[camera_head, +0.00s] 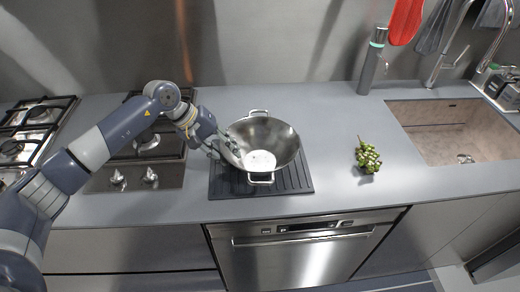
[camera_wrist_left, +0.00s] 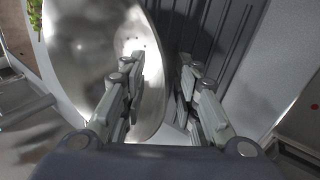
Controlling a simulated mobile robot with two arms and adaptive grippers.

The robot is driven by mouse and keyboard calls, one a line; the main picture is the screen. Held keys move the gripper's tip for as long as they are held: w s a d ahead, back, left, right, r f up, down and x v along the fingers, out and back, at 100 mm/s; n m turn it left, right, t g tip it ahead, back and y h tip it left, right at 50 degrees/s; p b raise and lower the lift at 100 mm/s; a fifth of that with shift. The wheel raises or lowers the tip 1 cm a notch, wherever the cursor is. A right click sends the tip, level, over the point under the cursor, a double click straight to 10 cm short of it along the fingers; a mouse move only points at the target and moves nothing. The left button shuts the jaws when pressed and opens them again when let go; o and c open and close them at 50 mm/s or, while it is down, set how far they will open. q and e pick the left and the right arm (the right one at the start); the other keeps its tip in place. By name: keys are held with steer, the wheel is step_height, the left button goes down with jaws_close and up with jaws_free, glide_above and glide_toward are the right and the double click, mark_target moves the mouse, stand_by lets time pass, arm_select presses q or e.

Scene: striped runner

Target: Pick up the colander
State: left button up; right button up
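The colander (camera_head: 277,137) is a shiny metal bowl with two loop handles, one at the back and one at the front. It stands upright on a dark ribbed mat (camera_head: 296,180) on the counter. My left gripper (camera_head: 225,149) is at the colander's left rim. In the left wrist view, the fingers of my left gripper (camera_wrist_left: 162,68) are apart, one over the inside of the colander (camera_wrist_left: 90,45) and one over the mat (camera_wrist_left: 222,35) outside it. The rim runs between them; contact is not clear. My right gripper is not in view.
A green bunch of vegetables or fruit (camera_head: 367,157) lies right of the mat. A grey bottle (camera_head: 371,68) stands at the back wall. A sink (camera_head: 455,130) is at the right. A gas hob (camera_head: 30,130) is at the left. The counter between mat and sink is mostly clear.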

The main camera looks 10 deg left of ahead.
mark_target(244, 165)
arm_select(q)
steer(key=p+x, duration=0.1)
steer(key=x, duration=0.2)
steer(key=shift+w+a+f, duration=0.1)
steer(key=shift+a+f, duration=0.05)
steer(key=shift+f+p, duration=0.25)
steer(key=shift+p, duration=0.05)
steer(key=shift+w, duration=0.1)
jaws_close()
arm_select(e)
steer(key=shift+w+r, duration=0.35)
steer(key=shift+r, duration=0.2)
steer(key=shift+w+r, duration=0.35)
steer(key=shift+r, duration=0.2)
arm_select(q)
steer(key=shift+r, duration=0.1)
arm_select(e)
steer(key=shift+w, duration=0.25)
